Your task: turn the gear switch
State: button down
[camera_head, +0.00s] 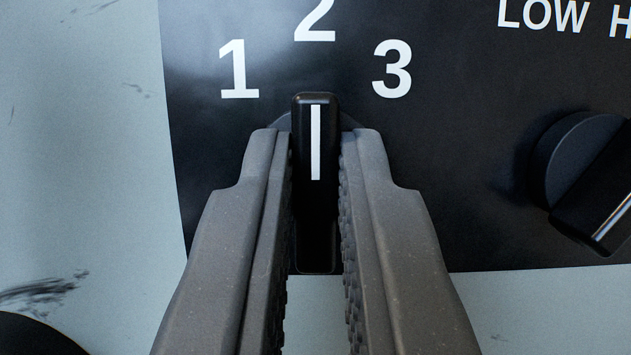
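The gear switch (316,142) is a black bar-shaped knob with a white line on its face. It stands upright in the picture, its line pointing up at the number 2. White numbers 1, 2 and 3 are printed in an arc above it. My gripper (316,160) has one grey finger on each side of the knob, with ribbed pads facing it. The fingertips lie very close to the knob's sides; whether they press on it I cannot tell. The fingers hide most of the knob's round base.
The switch sits on a black panel (450,190) fixed to a pale grey-blue scuffed surface (85,130). A second black knob (585,175) is at the right, below the word LOW. A dark round shape (30,338) shows at the bottom left.

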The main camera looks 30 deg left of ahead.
jog(key=shift+n, duration=0.4)
jog(key=n+g+y, duration=0.1)
jog(key=n, duration=0.1)
jog(key=shift+d+n, duration=0.15)
jog(key=shift+n, duration=0.25)
jog(key=n+g+y, duration=0.1)
jog(key=n, duration=0.1)
jog(key=n+g, duration=0.1)
jog(key=n, duration=0.2)
jog(key=shift+w+y, duration=0.1)
jog(key=shift+y, duration=0.3)
jog(key=shift+n+g+y+p, duration=0.25)
jog(key=shift+n+g, duration=0.45)
jog(key=shift+n, duration=0.65)
jog(key=shift+n+g+y+p, duration=0.25)
jog(key=shift+n+g, duration=0.45)
jog(key=shift+n, duration=0.65)
jog(key=c, duration=1.5)
grip_release()
